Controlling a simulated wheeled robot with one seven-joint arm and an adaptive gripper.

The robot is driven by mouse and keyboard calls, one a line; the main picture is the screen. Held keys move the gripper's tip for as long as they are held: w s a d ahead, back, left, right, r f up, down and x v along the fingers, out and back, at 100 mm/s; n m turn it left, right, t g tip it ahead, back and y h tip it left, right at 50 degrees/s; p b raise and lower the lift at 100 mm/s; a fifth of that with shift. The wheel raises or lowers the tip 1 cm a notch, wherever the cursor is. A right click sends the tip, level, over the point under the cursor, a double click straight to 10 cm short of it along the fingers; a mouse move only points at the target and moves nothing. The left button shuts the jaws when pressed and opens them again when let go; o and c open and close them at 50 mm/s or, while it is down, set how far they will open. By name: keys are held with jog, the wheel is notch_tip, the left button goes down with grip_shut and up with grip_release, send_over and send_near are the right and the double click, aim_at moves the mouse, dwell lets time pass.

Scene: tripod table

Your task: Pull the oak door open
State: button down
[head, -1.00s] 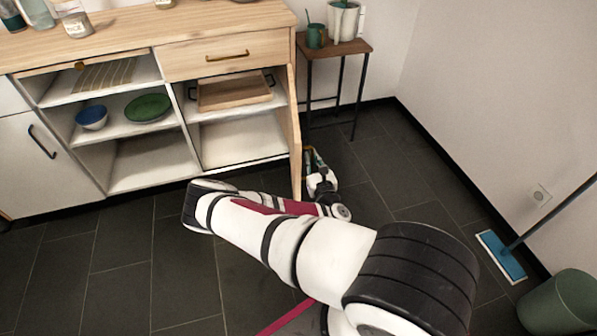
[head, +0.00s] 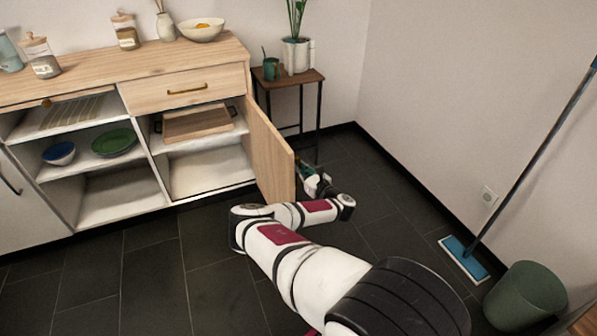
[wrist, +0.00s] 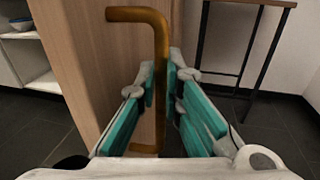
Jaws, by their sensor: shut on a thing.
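The oak door (head: 270,155) of the cabinet's right compartment stands swung well out from its hinge on the right side. Its inner face shows in the head view. The wrist view shows its outer face (wrist: 88,62) with an upright brass bar handle (wrist: 160,50). My gripper (wrist: 162,82) is shut on this handle, with the teal finger pads on either side of it. In the head view my gripper (head: 306,170) is beyond the door's free edge and partly hidden by the door.
A small side table (head: 310,77) with a potted plant and green mug stands close to the right, behind the door. A blue mop (head: 464,260) and green bin (head: 524,296) are by the right wall. Dark tile floor before the cabinet is clear.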

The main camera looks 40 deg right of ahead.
jog(key=shift+w+a+r, duration=0.1)
jog(key=shift+w+r, duration=0.05)
jog(key=shift+w, duration=0.05)
jog(key=c, duration=2)
grip_release()
jog(key=shift+s, duration=0.1)
jog(key=shift+s, duration=0.3)
jog(key=s+a, duration=0.1)
jog(key=s, duration=1)
jog(key=shift+s, duration=0.15)
